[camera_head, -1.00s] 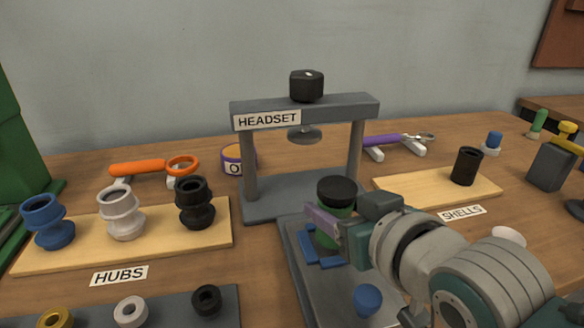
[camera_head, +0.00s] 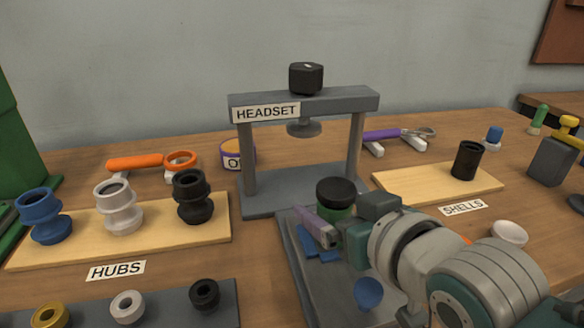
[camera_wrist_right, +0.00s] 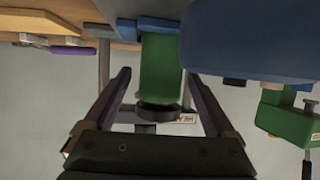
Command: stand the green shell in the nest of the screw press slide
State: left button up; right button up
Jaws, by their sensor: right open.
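The green shell (camera_head: 334,213), with a black ring on top, stands upright at the blue nest (camera_head: 322,254) on the grey slide (camera_head: 305,292) of the screw press. In the right wrist view the green shell (camera_wrist_right: 160,70) runs between the fingers, with the blue nest part (camera_wrist_right: 148,26) at its end. My right gripper (camera_head: 330,228) is open around the shell, and the wrist view shows a gap on both sides of it. The gripper hides the shell's lower part in the head view, so its exact seating cannot be told there. My left gripper is out of view.
The press frame (camera_head: 360,150), labelled HEADSET, stands behind the shell. A black shell (camera_head: 466,162) stands on the board at right. Several hubs (camera_head: 118,208) stand on a board at left. A blue knob (camera_head: 369,291) is close to my right gripper.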

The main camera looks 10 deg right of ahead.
jog(key=shift+f, duration=0.1)
jog(key=shift+s, duration=0.15)
jog(key=p+v, duration=0.2)
jog(key=v, duration=0.8)
